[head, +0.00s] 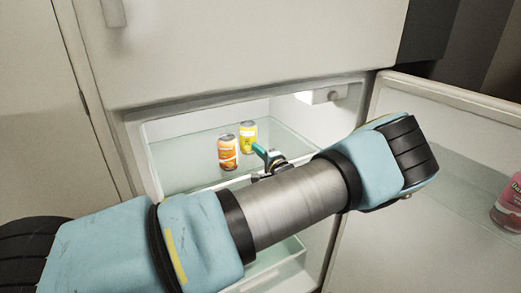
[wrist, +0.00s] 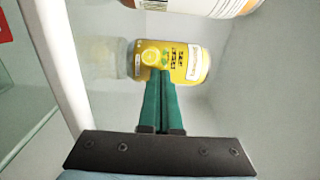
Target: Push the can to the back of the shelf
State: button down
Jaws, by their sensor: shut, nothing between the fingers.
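Two cans stand upright on the glass fridge shelf (head: 180,172). An orange can (head: 228,152) is on the left and nearer the front. A yellow can (head: 248,136) is behind it, to the right. In the wrist view the yellow can (wrist: 190,63) is just beyond the fingertips, and part of the orange can (wrist: 200,6) shows at the top edge. My gripper (head: 260,151) is inside the fridge, right of the orange can and in front of the yellow one. Its green fingers (wrist: 161,76) are shut and empty, and overlap the yellow can in view; I cannot tell whether they touch.
A drawer (head: 270,265) is below the shelf. The shelf's left part is bare. My arm hides some of the shelf's front and right.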

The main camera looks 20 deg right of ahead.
aim_at(247, 140)
jog(key=w+b, duration=0.1)
jog(key=w, duration=0.1)
jog(key=w+b, duration=0.3)
jog(key=w, duration=0.2)
jog(key=shift+w+a+f, duration=0.1)
jog(key=shift+a+f, duration=0.1)
jog(key=shift+a, duration=0.1)
jog(key=shift+w+r, duration=0.15)
jog(key=shift+r, duration=0.05)
jog(key=shift+a, duration=0.1)
